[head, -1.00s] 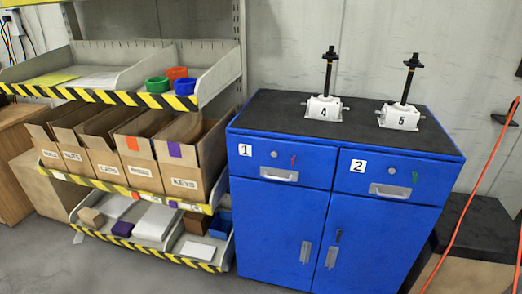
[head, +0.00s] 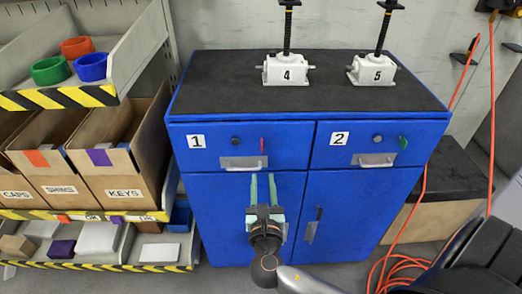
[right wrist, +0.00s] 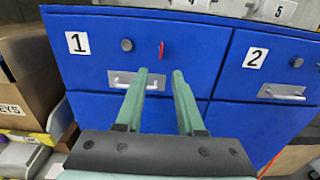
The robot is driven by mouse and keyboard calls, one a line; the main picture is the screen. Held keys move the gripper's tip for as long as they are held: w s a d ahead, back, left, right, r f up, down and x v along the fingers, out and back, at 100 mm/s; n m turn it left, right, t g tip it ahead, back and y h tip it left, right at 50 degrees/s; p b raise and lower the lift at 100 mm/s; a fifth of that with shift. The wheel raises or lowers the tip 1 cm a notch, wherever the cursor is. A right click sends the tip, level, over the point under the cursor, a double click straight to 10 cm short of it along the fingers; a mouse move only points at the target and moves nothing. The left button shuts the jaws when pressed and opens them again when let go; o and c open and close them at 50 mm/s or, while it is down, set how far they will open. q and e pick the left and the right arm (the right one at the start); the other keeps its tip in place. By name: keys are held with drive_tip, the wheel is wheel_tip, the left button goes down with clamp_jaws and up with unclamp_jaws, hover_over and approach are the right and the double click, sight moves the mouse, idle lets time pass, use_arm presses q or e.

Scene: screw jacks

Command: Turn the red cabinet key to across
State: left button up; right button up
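The red key (head: 262,144) sits on the front of drawer 1 of the blue cabinet (head: 345,215), right of a dark round knob (head: 236,141). It looks upright, and it also shows in the right wrist view (right wrist: 161,50). My right gripper (head: 263,177) is in front of the cabinet, below the key in the head view. Its two green fingers are apart with nothing between them. In the right wrist view the fingertips (right wrist: 160,72) point toward the drawer front just below the key. My left gripper does not show.
The drawer 1 handle (head: 244,162) is just below and left of the key. Drawer 2 has a green key (head: 403,143). Screw jacks 4 (head: 286,70) and 5 (head: 371,70) stand on the cabinet top. A shelf with boxes (head: 118,170) is left; an orange cable (head: 424,200) hangs right.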

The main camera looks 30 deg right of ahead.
drive_tip(key=x, duration=1.2)
drive_tip(key=shift+r+p, duration=0.25)
drive_tip(key=shift+p, duration=0.1)
drive_tip(key=shift+d, duration=0.15)
drive_tip(key=shift+c, duration=0.4)
clamp_jaws()
